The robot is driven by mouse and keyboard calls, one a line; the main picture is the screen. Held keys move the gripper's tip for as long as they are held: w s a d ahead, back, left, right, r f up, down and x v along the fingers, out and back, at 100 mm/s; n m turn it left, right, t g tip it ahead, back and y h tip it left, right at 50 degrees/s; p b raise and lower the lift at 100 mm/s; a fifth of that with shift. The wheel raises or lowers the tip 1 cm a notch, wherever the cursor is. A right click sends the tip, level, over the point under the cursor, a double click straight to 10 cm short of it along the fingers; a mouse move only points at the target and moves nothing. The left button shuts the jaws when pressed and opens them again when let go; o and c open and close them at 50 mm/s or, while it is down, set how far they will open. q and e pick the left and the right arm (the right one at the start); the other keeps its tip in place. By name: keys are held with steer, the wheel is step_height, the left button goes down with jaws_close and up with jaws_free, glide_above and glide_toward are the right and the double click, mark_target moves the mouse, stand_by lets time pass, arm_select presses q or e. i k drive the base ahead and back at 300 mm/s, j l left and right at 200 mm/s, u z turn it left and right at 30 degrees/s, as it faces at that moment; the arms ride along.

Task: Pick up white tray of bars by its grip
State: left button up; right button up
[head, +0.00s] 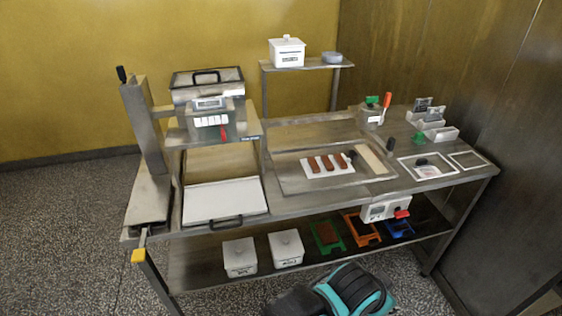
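The white tray of bars (327,172) lies flat on the recessed mesh area of the steel bench, right of centre. Three brown bars (327,162) lie side by side on it. A small dark grip (351,154) shows at the tray's right end, close to a beige strip (372,160). No gripper of mine shows in the head view, and nothing touches the tray.
A large white tray (225,201) with a black handle is at the bench's front left. A lidded steel tank (207,84) stands behind it. A pot (371,112) and small white holders (434,127) are at the back right. Lidded white boxes (240,257) sit on the lower shelf.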

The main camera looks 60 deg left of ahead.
mark_target(324, 166)
steer(key=u, duration=1.6)
steer(key=i+l+u, duration=0.25)
steer(key=i+l, duration=0.15)
